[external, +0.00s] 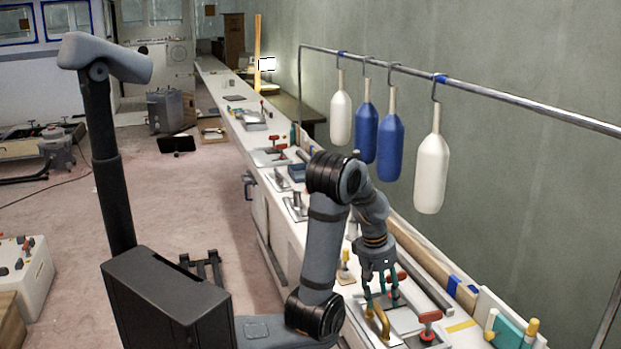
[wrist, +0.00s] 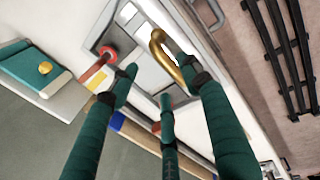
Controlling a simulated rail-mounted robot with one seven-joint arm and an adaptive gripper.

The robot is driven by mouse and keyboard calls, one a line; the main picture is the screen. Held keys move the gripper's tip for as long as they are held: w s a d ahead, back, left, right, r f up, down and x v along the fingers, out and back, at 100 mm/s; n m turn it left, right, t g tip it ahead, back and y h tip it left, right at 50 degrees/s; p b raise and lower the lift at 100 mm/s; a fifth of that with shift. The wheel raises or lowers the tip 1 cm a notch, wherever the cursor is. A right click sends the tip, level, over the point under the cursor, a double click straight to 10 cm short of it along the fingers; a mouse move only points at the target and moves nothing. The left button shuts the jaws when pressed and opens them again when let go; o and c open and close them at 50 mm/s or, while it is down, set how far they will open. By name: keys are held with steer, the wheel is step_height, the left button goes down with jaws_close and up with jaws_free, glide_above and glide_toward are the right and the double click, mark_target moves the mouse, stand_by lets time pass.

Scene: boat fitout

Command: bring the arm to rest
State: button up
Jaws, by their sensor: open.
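My gripper (external: 380,290) hangs fingers-down over the right-hand, near end of the long white bench (external: 284,218), with my arm bent above it. Its teal fingers also show in the wrist view (wrist: 164,82), spread apart with nothing held between them. A curved brass handle (external: 379,318) on a metal plate stands close by the fingertips. In the wrist view the brass handle (wrist: 165,52) runs up to the right finger; I cannot tell whether they touch.
Red-handled fittings (external: 430,318) and (external: 397,278) stand close to the fingers. A teal block (external: 508,332) lies at the bench's near end. White and blue fenders (external: 389,147) hang from a rail (external: 455,83) behind my arm. The floor (external: 200,205) left of the bench is mostly open.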

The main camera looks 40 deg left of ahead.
mark_target(384, 314)
steer(key=f, duration=0.5)
steer(key=w+d+f, duration=0.1)
steer(key=f, duration=0.1)
steer(key=shift+f, duration=0.4)
steer(key=shift+w+d+p, duration=0.35)
steer(key=shift+w+p, duration=0.05)
steer(key=shift+w, duration=0.25)
